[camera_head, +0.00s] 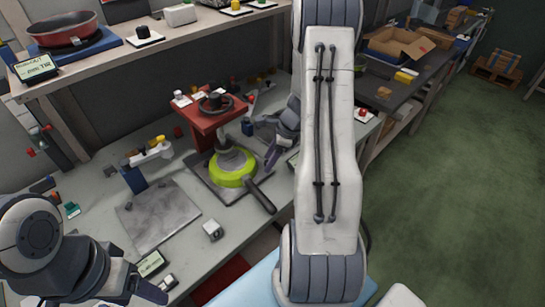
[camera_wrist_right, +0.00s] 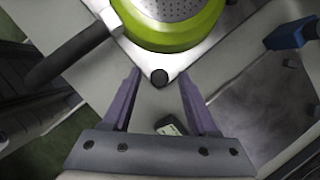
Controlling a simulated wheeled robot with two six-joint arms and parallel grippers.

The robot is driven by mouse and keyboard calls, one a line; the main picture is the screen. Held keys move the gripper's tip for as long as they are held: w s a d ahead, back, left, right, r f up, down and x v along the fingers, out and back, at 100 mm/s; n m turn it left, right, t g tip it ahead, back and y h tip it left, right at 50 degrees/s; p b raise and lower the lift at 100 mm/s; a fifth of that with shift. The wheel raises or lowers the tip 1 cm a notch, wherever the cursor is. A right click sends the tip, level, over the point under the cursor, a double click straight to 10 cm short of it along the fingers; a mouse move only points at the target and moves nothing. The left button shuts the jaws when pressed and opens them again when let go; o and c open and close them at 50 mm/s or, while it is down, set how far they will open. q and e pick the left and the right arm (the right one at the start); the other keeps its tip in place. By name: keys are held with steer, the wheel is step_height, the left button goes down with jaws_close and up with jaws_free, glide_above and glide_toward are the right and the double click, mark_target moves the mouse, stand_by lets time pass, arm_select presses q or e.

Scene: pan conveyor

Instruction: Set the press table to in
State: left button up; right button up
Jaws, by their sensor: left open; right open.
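The press (camera_head: 205,118) is a red frame with a black wheel on top, at the back of the bench. Its flat grey table plate (camera_head: 203,182) stands out in front, bearing a lime-green pan (camera_head: 232,177) with a dark handle. In the right wrist view the plate's pale corner (camera_wrist_right: 185,62) carries a black knob (camera_wrist_right: 158,78). My right gripper (camera_head: 268,145) is open beside the pan; in its wrist view (camera_wrist_right: 157,100) the knob appears between the open fingers, contact unclear. My left gripper (camera_head: 162,290) is open and empty at the lower left.
A grey metal sheet (camera_head: 158,215) lies left of the pan. A shelf holds a red pan (camera_head: 65,30). My right arm hides part of the bench.

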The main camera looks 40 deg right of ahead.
jaws_close()
steer(key=shift+d, duration=0.1)
steer(key=shift+d, duration=0.1)
stand_by(1.1)
